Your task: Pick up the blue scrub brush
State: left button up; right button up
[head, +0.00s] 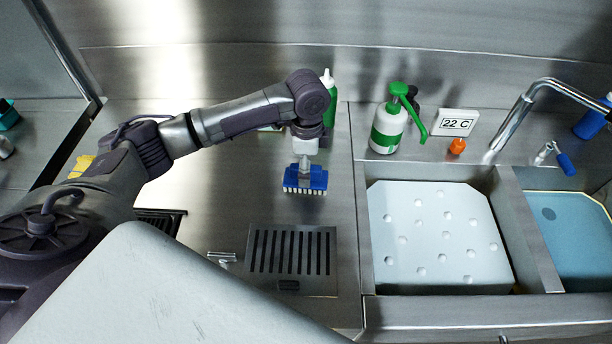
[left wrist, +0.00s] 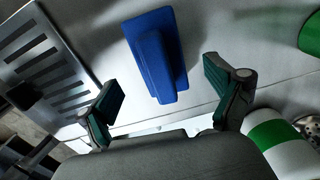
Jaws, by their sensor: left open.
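The blue scrub brush (head: 305,178) stands on the steel counter with its pale bristles down, left of the sink. My left gripper (head: 305,160) is right above it, pointing down; its fingers are hard to make out in the head view. In the left wrist view, the blue brush (left wrist: 155,55) shows its blue back and raised grip between and beyond the two open fingers of my left gripper (left wrist: 163,82). Neither finger appears to touch it. My right gripper is not in view.
A slotted drain plate (head: 290,285) lies in front of the brush. A green and white pump bottle (head: 388,128) and a green bottle (head: 330,105) stand behind.

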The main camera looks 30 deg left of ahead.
pick_arm(q)
jog(key=shift+a+f, duration=0.15)
jog(key=shift+f, duration=1.6)
jog(key=c, duration=1.5)
jog(key=shift+r, duration=0.15)
jog(key=shift+r, duration=0.5)
notch_tip(320, 180, up, 3)
jog(key=shift+f+b, duration=0.1)
jog(key=shift+b, duration=0.3)
jog(key=w+d+r+b, duration=0.3)
jog(key=w+d+r, duration=0.3)
jog(key=w, duration=0.3)
jog(key=shift+w+d+r, duration=0.25)
jog(key=shift+w+r, duration=0.15)
jog(key=shift+r, duration=0.1)
